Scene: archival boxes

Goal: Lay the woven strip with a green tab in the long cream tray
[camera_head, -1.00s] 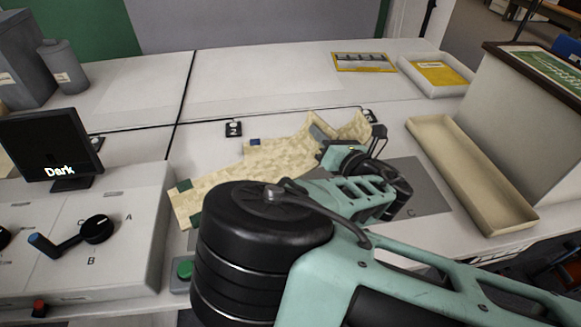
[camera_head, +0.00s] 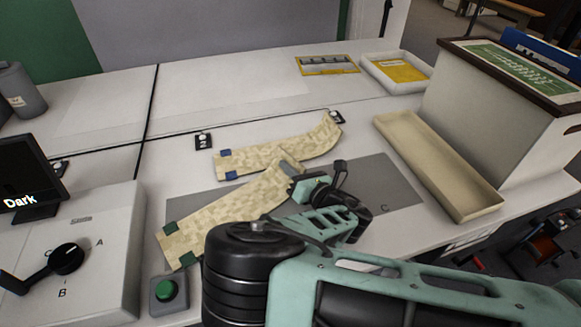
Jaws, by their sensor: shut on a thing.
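The woven strip with green tabs (camera_head: 228,213) runs from its green tabs at the lower left up to my gripper (camera_head: 293,172). My gripper is shut on its right end, and the fingers partly hide that end. The green-tab end is near the grey mat's left part; I cannot tell how much of the strip rests on the surface. The long cream tray (camera_head: 462,200) stands to the right of my gripper, with its visible inside empty.
A second woven strip with blue tabs (camera_head: 275,153) lies just behind. The grey mat (camera_head: 385,180) lies under my arm. A large box (camera_head: 495,120) stands right of the tray. A control panel (camera_head: 95,260) and green button (camera_head: 167,291) are at left. A shallow yellow-lined tray (camera_head: 398,72) is behind.

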